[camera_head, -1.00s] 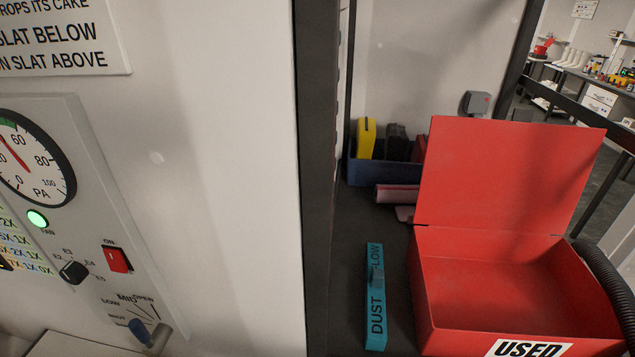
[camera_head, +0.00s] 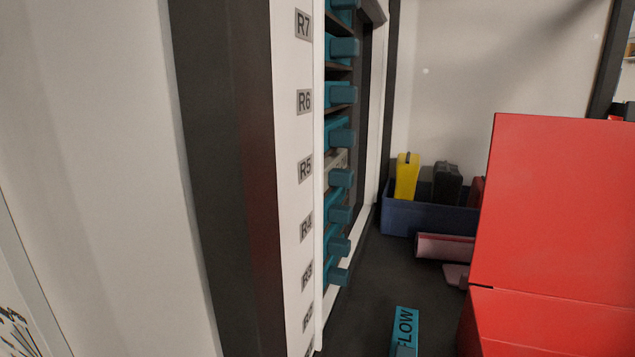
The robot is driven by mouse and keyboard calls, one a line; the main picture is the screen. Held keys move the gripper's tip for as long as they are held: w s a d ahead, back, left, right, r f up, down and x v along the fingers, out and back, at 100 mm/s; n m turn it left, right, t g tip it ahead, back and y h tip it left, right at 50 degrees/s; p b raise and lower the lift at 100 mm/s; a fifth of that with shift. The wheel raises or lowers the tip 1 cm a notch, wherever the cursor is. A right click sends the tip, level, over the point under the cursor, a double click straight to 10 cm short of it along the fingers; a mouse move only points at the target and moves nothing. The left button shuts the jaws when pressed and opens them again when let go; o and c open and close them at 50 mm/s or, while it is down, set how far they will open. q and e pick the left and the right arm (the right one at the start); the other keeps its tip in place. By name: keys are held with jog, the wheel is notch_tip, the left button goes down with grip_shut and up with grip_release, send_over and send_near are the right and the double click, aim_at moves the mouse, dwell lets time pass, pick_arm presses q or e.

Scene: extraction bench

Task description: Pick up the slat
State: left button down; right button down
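A teal slat (camera_head: 405,328) with dark lettering, of which "FLOW" shows, lies on the dark bench top at the bottom of the head view, left of the red box. Its near end is cut off by the frame edge. More teal slats with handles (camera_head: 341,138) sit stacked in a rack at centre, beside labels such as R7, R6, R5 and R4. Neither of my grippers is in view.
A red box (camera_head: 552,320) with its lid (camera_head: 560,200) raised stands at the right. A blue bin (camera_head: 430,219) holding yellow, black and red items stands behind. A pinkish roll (camera_head: 446,247) lies before it. A dark post (camera_head: 232,180) stands left of the rack.

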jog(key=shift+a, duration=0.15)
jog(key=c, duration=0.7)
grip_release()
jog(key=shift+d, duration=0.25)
